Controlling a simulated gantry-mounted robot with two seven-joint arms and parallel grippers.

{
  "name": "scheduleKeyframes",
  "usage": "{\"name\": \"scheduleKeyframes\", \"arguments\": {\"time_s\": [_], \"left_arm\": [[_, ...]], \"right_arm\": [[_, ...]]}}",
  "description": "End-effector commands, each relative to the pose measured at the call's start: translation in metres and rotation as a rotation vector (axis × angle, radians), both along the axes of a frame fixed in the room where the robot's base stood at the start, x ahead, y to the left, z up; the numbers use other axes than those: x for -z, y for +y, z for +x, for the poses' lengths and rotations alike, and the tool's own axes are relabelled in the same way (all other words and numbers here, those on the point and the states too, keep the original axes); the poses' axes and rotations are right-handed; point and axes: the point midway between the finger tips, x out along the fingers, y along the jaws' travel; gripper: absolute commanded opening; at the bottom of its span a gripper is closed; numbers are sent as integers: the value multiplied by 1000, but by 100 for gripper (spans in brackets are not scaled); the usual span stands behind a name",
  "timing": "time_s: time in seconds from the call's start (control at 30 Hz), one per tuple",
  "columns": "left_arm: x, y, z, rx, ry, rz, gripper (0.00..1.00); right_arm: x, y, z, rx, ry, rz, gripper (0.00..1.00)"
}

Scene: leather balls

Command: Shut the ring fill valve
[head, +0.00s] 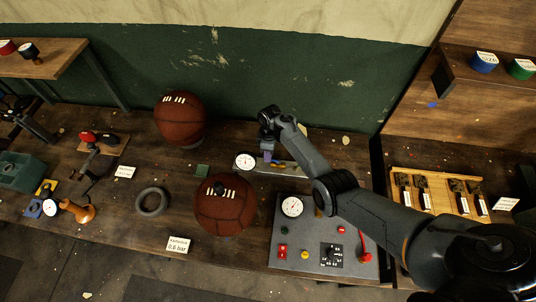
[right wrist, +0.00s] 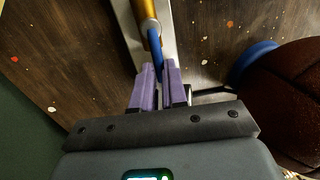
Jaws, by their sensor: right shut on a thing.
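The ring fill valve shows in the right wrist view as a brass-coloured body (right wrist: 146,12) with a blue lever (right wrist: 156,42), on a pale metal strip (right wrist: 127,28). In the head view the metal strip (head: 290,170) lies on the bench behind the grey panel. My right gripper (head: 268,158) points down over the strip's left end. In the right wrist view its purple fingers (right wrist: 160,85) are shut on the blue lever. The fingers hide the lever's tip, and the arm hides part of the valve in the head view. My left gripper is not seen.
A white dial gauge (head: 245,161) sits just left of my right gripper. A leather ball (head: 224,207) stands in front and another (head: 180,121) behind left. A grey control panel (head: 290,256) lies under my right forearm. A black ring (head: 152,201) lies left.

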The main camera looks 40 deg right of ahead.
Motion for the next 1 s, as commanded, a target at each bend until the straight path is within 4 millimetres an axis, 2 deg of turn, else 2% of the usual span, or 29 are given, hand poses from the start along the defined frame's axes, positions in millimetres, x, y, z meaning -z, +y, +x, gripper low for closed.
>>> {"name": "scheduleKeyframes", "arguments": {"time_s": [0.37, 1.0], "left_arm": [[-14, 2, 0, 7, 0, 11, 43], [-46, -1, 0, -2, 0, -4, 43]], "right_arm": [[-3, -9, 5, 235, 0, 1, 0], [-3, -36, 5, 843, 0, 1, 0]]}}
